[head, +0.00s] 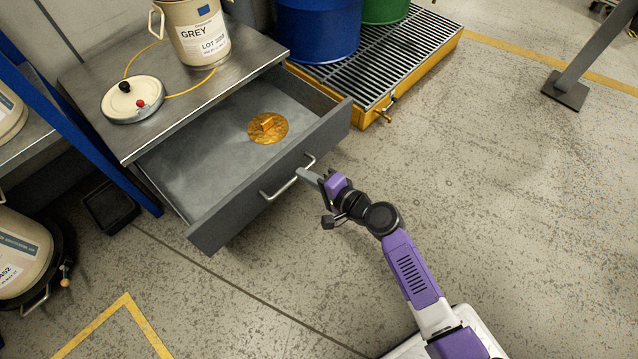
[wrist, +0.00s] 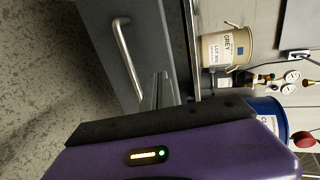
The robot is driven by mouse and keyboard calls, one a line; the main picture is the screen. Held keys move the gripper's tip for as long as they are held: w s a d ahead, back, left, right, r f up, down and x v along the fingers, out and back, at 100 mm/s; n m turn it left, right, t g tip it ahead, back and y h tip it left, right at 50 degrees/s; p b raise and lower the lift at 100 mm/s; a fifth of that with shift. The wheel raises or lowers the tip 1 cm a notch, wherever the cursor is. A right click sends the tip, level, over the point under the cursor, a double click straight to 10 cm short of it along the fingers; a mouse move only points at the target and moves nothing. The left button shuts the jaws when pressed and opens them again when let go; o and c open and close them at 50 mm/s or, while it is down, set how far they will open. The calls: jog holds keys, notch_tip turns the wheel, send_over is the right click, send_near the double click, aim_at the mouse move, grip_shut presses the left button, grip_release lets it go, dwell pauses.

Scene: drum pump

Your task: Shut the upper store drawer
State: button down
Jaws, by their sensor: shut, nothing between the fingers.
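The upper store drawer (head: 215,215) is pulled out from under a grey metal worktop (head: 90,75). Its dark front carries a silver bar handle (head: 288,180), which also shows in the wrist view (wrist: 127,55). A round brass-coloured piece (head: 268,128) with a raised grip lies inside the drawer. My gripper (head: 306,175) is shut and empty, with its fingertips at the drawer front near the right end of the handle. In the wrist view the fingers (wrist: 158,92) point at the drawer front, beside the handle. I cannot tell whether they touch it.
A cream GREY can (head: 195,35) and a round lid with knobs (head: 133,100) stand on the worktop. A yellow-edged grated pallet (head: 400,60) with a blue drum (head: 318,30) stands right of the drawer. Blue rack posts stand at left.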

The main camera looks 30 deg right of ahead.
aim_at(283, 160)
jog(key=x, duration=0.2)
jog(key=r+x, duration=0.1)
jog(key=x, duration=0.2)
jog(key=shift+w+a+b, duration=0.15)
jog(key=shift+w+b, duration=0.2)
jog(key=shift+w, duration=0.05)
jog(key=shift+w, duration=0.1)
